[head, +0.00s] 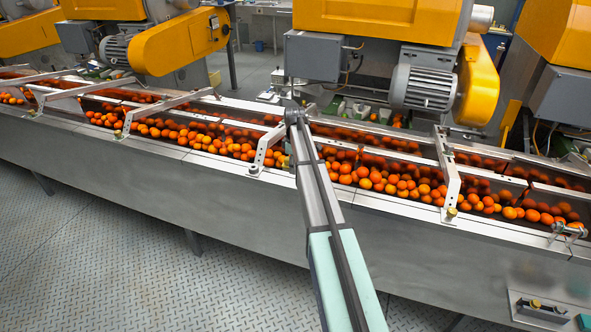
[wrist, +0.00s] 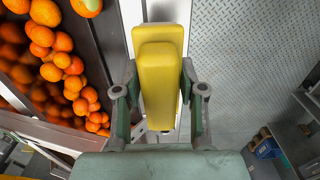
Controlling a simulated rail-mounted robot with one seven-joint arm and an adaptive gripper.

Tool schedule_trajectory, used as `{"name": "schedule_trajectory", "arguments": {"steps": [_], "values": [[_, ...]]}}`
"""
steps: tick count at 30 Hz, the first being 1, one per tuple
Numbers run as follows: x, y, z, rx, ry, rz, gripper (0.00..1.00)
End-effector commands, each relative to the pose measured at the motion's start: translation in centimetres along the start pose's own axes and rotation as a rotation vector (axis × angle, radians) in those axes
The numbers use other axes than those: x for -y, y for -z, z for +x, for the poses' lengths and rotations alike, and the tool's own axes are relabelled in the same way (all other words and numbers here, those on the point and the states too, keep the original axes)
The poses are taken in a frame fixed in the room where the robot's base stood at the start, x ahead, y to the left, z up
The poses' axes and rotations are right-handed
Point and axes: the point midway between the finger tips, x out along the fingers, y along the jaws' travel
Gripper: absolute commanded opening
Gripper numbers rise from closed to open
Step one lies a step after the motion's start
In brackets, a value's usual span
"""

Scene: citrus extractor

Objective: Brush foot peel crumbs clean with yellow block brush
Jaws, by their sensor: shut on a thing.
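The yellow block brush (wrist: 161,72) fills the middle of the wrist view, a long smooth block between my two fingers. My gripper (wrist: 160,93) is shut on it, with one finger at each side. The brush is held beside the metal edge of the fruit trough, with patterned floor showing to its right. Its bristles cannot be made out. In the head view my arm reaches over the trough; the gripper and brush cannot be made out there. I cannot pick out the peel crumbs or the foot in either view.
A long steel trough (head: 200,172) full of oranges (head: 372,178) runs across the head view. Metal brackets (head: 446,165) cross it. Yellow machines with motors (head: 423,88) stand behind. A latch fitting (head: 540,308) is at lower right. The checkered floor (head: 95,235) is open.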

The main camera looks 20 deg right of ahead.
Motion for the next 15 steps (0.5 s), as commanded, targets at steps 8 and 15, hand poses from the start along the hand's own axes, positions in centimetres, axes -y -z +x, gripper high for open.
{"name": "schedule_trajectory", "arguments": {"steps": [8,15], "values": [[0.1,0.2,-2.5,-0.001,-0.001,-0.003,0.07],[0.1,0.3,-2.7,0.0,0.0,-0.003,0.07]]}}
